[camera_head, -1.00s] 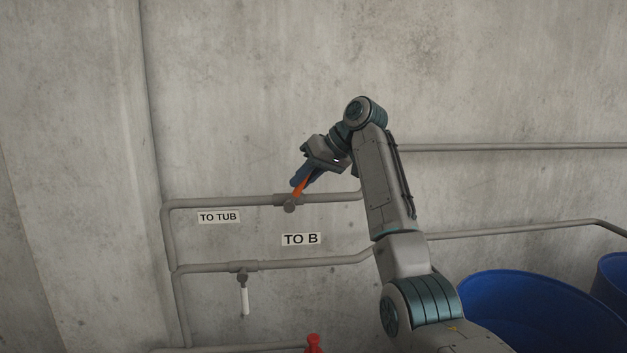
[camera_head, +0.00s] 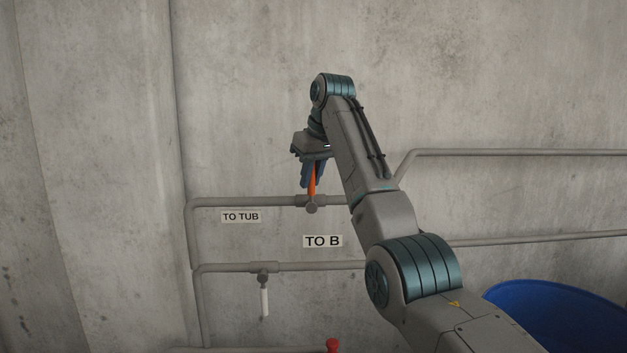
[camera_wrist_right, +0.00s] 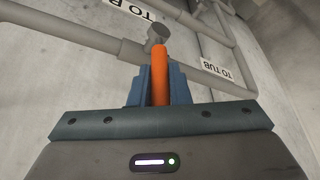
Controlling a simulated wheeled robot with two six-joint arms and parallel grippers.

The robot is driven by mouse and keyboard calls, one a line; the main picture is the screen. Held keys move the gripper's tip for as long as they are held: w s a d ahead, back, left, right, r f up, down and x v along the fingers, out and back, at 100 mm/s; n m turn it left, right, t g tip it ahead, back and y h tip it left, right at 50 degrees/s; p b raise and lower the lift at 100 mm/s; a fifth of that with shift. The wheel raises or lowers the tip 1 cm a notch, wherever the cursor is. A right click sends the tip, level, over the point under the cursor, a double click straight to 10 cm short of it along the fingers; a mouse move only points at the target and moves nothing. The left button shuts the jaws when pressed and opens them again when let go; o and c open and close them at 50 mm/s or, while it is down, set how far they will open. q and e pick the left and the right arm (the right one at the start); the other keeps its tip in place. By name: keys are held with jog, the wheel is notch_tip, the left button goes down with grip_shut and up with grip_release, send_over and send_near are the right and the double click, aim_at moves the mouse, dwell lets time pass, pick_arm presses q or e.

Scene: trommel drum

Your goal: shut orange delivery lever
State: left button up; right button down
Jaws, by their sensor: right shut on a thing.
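The orange lever (camera_head: 312,181) stands nearly upright from its valve (camera_head: 311,203) on the upper grey pipe, above the sign "TO B". My right gripper (camera_head: 312,178) comes from above with its blue fingers on either side of the lever and is shut on it. In the right wrist view the orange lever (camera_wrist_right: 160,70) runs between the two blue fingers (camera_wrist_right: 159,84) towards the round valve body (camera_wrist_right: 156,38). The fingers hide the lever's outer end. My left gripper is not in view.
A white lever (camera_head: 265,301) hangs down from a valve on the lower pipe (camera_head: 320,266). A sign "TO TUB" (camera_head: 241,216) is on the wall. A red knob (camera_head: 333,345) is at the bottom edge and a blue drum (camera_head: 550,315) at the lower right.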

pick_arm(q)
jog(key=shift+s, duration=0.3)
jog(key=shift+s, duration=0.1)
pick_arm(e)
jog(key=c, duration=1.4)
grip_release()
jog(key=shift+a, duration=0.15)
jog(key=shift+o, duration=0.2)
